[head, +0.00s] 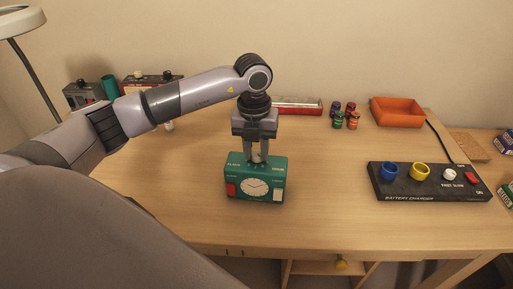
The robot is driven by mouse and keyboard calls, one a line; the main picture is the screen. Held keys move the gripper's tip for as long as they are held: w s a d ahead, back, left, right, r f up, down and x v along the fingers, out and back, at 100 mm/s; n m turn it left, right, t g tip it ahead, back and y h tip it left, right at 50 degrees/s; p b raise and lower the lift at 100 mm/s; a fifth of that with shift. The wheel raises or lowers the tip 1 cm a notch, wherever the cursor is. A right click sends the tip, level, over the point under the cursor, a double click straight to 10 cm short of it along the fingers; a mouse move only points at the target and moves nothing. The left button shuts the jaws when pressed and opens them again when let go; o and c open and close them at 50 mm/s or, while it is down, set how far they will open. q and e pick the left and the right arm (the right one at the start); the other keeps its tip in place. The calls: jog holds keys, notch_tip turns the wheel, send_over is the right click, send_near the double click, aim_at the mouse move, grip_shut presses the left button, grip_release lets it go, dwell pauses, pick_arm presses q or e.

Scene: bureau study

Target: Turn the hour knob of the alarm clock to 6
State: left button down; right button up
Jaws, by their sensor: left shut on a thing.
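The alarm clock (234,177) is a green box with a white dial on its front, a red patch at the dial's left and a white one at its right. It stands upright near the front middle of the desk. My left gripper (259,160) points straight down at the top of the clock, with its fingers close together at the top face. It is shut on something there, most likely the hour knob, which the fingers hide. The knob's setting cannot be read. My right gripper is not in view.
A black battery charger (430,183) with blue and yellow rings lies to the right. An orange tray (397,112), several small batteries (345,115) and a red-and-grey case (298,105) stand at the back. The desk (330,210) is clear around the clock.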

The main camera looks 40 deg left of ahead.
aim_at(255, 154)
pick_arm(q)
jog(key=c, duration=0.8)
grip_release()
jog(key=shift+a+r, duration=0.1)
jog(key=shift+r, duration=3.5)
jog(key=shift+s, duration=0.1)
